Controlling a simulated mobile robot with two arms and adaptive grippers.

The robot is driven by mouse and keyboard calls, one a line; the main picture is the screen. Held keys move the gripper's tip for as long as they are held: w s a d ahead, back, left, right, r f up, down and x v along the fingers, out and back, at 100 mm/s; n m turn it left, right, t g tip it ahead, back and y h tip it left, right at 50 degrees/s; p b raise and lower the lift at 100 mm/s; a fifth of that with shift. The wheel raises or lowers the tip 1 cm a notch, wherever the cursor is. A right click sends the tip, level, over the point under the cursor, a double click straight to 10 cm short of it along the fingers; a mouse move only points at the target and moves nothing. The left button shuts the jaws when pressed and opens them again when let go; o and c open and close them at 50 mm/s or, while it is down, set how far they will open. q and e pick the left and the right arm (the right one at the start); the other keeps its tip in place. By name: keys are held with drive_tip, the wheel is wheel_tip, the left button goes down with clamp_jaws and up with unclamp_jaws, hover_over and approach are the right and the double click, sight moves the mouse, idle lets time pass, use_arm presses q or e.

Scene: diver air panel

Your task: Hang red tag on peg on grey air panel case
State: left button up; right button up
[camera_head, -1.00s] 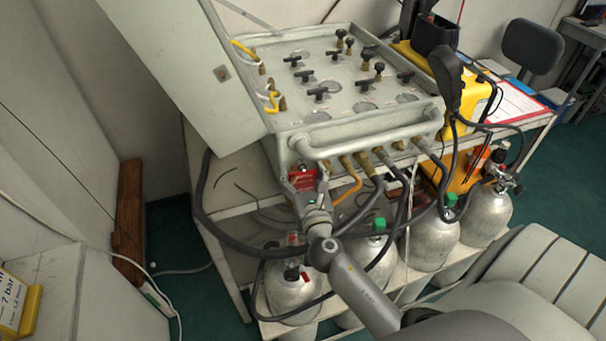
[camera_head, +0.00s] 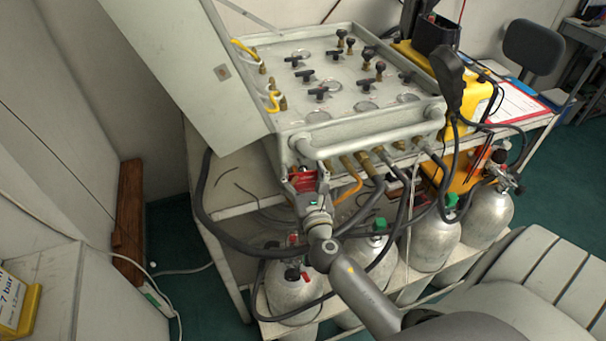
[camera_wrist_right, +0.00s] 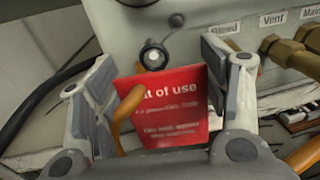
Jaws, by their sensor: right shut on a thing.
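The red tag (camera_wrist_right: 165,105) with white "of use" lettering is between the two fingers of my right gripper (camera_wrist_right: 160,100), which is shut on it. The tag (camera_head: 302,181) also shows in the head view at the case's lower left front. A round, pale-tipped peg (camera_wrist_right: 153,56) stands out from the grey air panel case (camera_head: 365,135). In the right wrist view the tag's top edge lies just below the peg's tip. I cannot tell whether they touch. A curved orange strand crosses the tag's left edge. My left gripper is not in view.
Brass fittings (camera_wrist_right: 285,52) and hoses line the case front right of the tag. An orange hose (camera_head: 350,190) hangs close beside my right gripper. A tubular handle (camera_head: 370,130) runs above. Grey cylinders (camera_head: 290,292) stand below. A black hose loops at the left.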

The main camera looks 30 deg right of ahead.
drive_tip(key=o, duration=0.9)
drive_tip(key=shift+s+a, duration=0.15)
drive_tip(key=shift+s, duration=0.35)
drive_tip(key=v, duration=1.1)
drive_tip(key=shift+w, duration=0.1)
